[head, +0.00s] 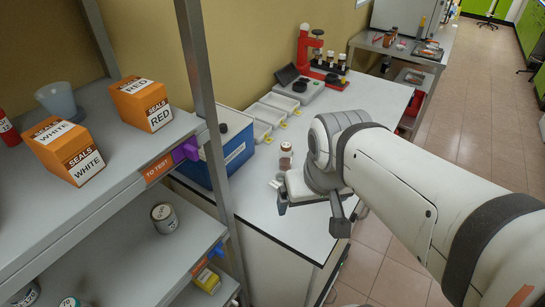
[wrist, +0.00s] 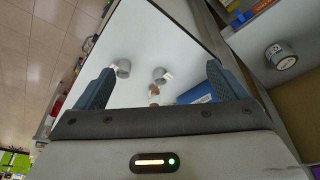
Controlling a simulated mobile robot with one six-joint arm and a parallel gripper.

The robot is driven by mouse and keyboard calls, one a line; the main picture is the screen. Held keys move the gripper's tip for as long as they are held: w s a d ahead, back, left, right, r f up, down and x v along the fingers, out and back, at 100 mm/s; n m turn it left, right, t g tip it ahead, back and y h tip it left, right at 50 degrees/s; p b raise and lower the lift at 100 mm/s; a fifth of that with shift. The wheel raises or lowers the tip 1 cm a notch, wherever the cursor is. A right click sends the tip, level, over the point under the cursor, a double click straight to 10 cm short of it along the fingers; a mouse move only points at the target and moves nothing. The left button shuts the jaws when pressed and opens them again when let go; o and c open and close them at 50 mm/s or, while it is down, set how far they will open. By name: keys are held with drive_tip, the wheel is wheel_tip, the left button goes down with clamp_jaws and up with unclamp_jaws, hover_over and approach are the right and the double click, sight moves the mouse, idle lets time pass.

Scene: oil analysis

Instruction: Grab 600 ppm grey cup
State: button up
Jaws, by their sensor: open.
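A third grey cup (wrist: 281,57) with a pale label is on the shelf at right; a grey cup (head: 163,217) also stands on the lower shelf in the head view. No ppm value is readable on any cup. In the head view my gripper (head: 284,198) is over the worktop, partly hidden by my arm. Nothing is between the fingers.
A small brown-capped bottle (head: 286,160) stands on the worktop (head: 255,207) just beyond my gripper. A blue bin (head: 232,155) is to the left, beside the metal shelf post (head: 203,90). Orange seal boxes (head: 65,150) sit on the upper shelf. White trays (head: 268,113) lie farther back.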

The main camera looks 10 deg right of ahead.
drive_tip(key=w+f+m+b, duration=0.1)
drive_tip(key=w, duration=0.3)
drive_tip(key=w+f+g+b, duration=0.1)
drive_tip(key=w+f, duration=0.1)
drive_tip(key=w, duration=0.3)
drive_tip(key=w+f+m+b, duration=0.1)
drive_tip(key=w, duration=0.4)
drive_tip(key=shift+w+d+f+m+g+b, duration=0.2)
drive_tip(key=shift+d+f+m+g+b, duration=0.1)
drive_tip(key=shift+d+b, duration=0.1)
drive_tip(key=c, duration=0.5)
drive_tip(key=m+g+b, duration=0.2)
drive_tip(key=m+b, duration=0.1)
hover_over(280, 184)
drive_tip(key=w+d, duration=0.2)
drive_tip(key=w, duration=0.1)
wheel_tip(280, 184, down, 13)
drive_tip(key=shift+s+a+f+p, duration=0.1)
drive_tip(key=shift+f+p, duration=0.1)
drive_tip(key=shift+f, duration=1.15)
drive_tip(key=shift+w+a+f+p, duration=0.1)
drive_tip(key=shift+f+p, duration=0.05)
drive_tip(key=shift+f, duration=1.2)
drive_tip(key=shift+s+a+f+p, duration=0.1)
drive_tip(key=shift+f+p, duration=0.1)
drive_tip(key=shift+f, duration=1.15)
